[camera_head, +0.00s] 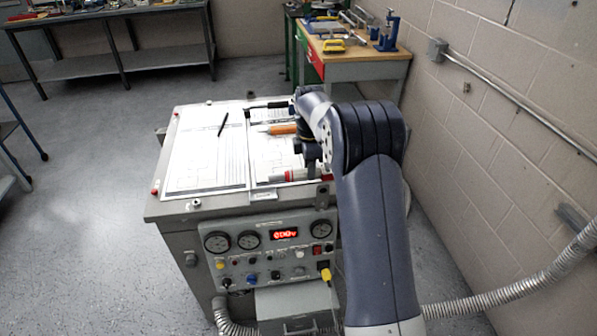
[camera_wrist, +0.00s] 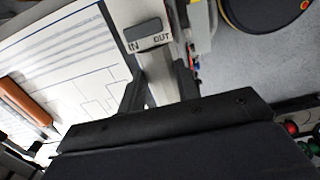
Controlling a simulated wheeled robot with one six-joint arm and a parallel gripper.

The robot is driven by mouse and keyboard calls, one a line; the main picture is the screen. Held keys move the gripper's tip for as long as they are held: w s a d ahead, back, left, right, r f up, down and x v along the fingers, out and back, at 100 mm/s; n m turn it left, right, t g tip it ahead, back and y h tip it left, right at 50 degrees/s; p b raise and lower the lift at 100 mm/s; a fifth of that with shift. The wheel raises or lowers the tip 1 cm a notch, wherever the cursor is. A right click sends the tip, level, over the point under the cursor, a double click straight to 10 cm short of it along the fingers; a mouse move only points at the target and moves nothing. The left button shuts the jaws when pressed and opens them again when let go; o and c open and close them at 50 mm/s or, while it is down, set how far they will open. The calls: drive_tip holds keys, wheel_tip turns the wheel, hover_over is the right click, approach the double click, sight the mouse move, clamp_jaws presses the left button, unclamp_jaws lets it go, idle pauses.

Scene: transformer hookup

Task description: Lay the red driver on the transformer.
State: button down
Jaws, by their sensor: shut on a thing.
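The transformer (camera_head: 185,212) is a grey cabinet with papers on its top. My gripper (camera_head: 310,158) is low over the right side of that top, partly hidden by my arm. In the wrist view its dark fingers (camera_wrist: 158,92) close around a light grey piece (camera_wrist: 158,72), next to an "IN OUT" label (camera_wrist: 150,42). I cannot tell what this piece is. A red-and-white cylinder (camera_head: 288,176) is beside my gripper; I cannot tell whether it is the red driver or whether it touches the fingers. An orange-handled tool (camera_head: 283,128) lies on the papers and shows in the wrist view (camera_wrist: 24,101).
A black pen (camera_head: 222,125) lies on the left paper, and a dark tool (camera_head: 262,107) lies near the far edge. The front panel has gauges (camera_head: 248,240) and a yellow plug (camera_head: 326,275). A workbench (camera_head: 355,58) stands behind; a block wall is at right.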

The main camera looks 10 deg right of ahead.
drive_tip(key=shift+f+p, duration=0.3)
drive_tip(key=shift+f, duration=2.35)
drive_tip(key=c, duration=1)
unclamp_jaws()
drive_tip(key=shift+f, duration=0.1)
drive_tip(key=shift+c, duration=0.2)
wheel_tip(320, 180, up, 12)
drive_tip(key=shift+a+r+b, duration=0.1)
drive_tip(key=shift+b, duration=0.3)
